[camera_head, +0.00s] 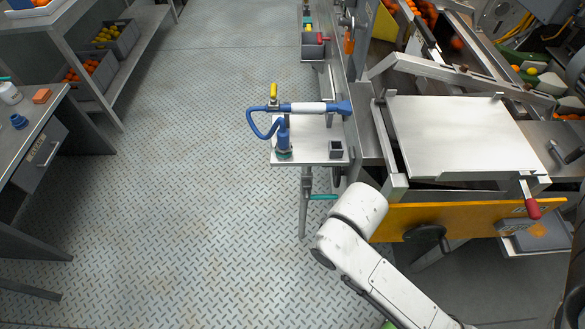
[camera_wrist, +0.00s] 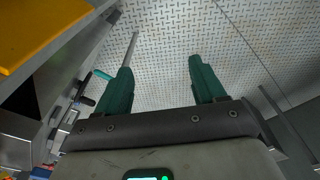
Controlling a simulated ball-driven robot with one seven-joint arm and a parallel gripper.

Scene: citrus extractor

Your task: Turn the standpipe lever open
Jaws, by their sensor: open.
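A teal bar handle (camera_head: 322,197) sticks out sideways by an upright grey pipe (camera_head: 304,205) under a small metal shelf. A similar teal handle (camera_wrist: 102,74) shows in the wrist view, left of my gripper (camera_wrist: 160,66), near a slanting grey pole (camera_wrist: 131,50). A small yellow lever (camera_head: 273,90) stands upright at the left end of the blue hose fitting (camera_head: 300,107) above the shelf. I cannot tell for certain which of these is the standpipe lever. My gripper is open, its two dark teal fingers apart with only floor between them. In the head view my white arm hides it.
The small shelf (camera_head: 310,150) carries the blue fitting and a small square cup (camera_head: 336,149). The steel machine (camera_head: 455,135) with a yellow beam (camera_head: 470,216) stands to the right. A workbench (camera_head: 30,140) and fruit crates (camera_head: 90,75) are at left. The patterned floor (camera_head: 180,190) between is clear.

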